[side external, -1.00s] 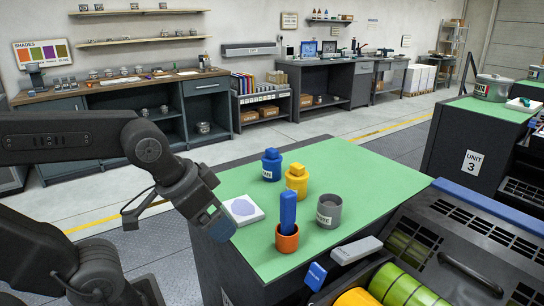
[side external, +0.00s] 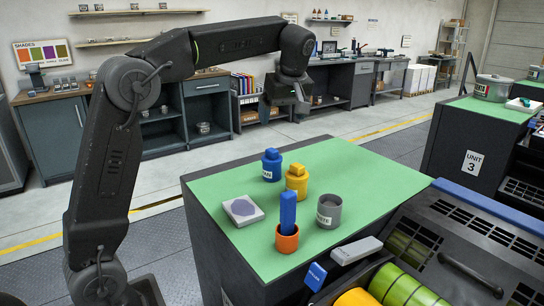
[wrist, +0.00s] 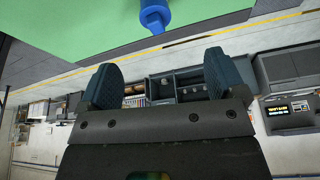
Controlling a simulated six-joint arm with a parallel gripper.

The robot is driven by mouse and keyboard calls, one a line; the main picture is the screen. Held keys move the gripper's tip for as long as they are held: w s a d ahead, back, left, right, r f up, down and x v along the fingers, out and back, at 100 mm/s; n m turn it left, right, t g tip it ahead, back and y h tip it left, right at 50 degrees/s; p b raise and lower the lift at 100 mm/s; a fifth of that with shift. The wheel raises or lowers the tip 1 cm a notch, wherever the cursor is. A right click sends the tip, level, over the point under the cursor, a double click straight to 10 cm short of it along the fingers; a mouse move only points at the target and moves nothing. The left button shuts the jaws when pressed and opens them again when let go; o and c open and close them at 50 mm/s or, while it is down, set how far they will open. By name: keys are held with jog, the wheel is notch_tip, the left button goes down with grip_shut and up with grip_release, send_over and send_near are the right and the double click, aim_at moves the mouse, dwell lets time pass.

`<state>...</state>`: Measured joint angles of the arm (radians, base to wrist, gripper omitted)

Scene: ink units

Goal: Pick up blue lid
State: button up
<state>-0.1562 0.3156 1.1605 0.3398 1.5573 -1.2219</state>
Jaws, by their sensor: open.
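The blue lid (side external: 271,153) sits on a blue jar (side external: 271,172) at the back of the green-topped table, left of the yellow jar. My gripper (side external: 303,106) is above and behind the jars, clear of them, in the side view. In the wrist view my gripper (wrist: 160,82) is open, with nothing between its two dark fingers. A blue jar with its lid (wrist: 153,16) shows at the top of the wrist view, beyond the fingers and apart from them.
A yellow jar (side external: 297,184), an orange cup (side external: 287,239) with a blue block in it, a grey pot (side external: 328,211) and a white pad (side external: 236,210) stand on the green tabletop (side external: 370,190). Blue and grey tools lie near its front edge. The right part is clear.

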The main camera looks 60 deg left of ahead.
jog(key=w+a+n, duration=0.2)
jog(key=w, duration=0.1)
jog(key=g, duration=0.1)
send_near(272, 149)
jog(key=shift+n+y, duration=0.3)
jog(key=shift+n, duration=0.1)
jog(key=f, duration=0.5)
jog(key=shift+s+a, duration=0.2)
jog(key=shift+a, duration=0.2)
jog(key=x, duration=0.5)
jog(key=shift+a, duration=0.2)
jog(key=c, duration=1)
jog(key=shift+r, duration=0.15)
